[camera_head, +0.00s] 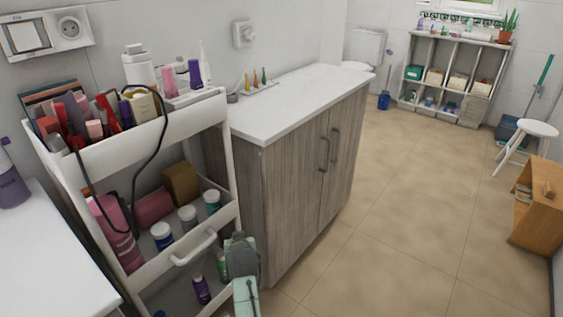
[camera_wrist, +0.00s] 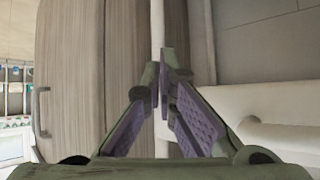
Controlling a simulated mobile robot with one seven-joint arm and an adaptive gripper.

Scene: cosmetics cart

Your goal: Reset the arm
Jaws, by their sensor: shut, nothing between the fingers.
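My gripper (camera_wrist: 163,72) is shut and empty in the wrist view, its purple-padded fingers meeting near the middle. Behind the fingertips are a white upright post of the cart and the wood-grain cabinet door (camera_wrist: 85,60). In the head view, part of my arm shows at the bottom, in front of the cart's lower right side; my fingertips cannot be made out there. The white cosmetics cart (camera_head: 185,122) stands at the left with several bottles and boxes on its tiers. I cannot tell whether the fingers touch the cart.
The wood-grain cabinet (camera_head: 290,195) with a white top stands right beside the cart. A white counter (camera_head: 40,260) is at the lower left. The tiled floor (camera_head: 400,210) is clear in the middle. A white stool (camera_head: 537,129) and a wooden shelf (camera_head: 540,215) stand at the right.

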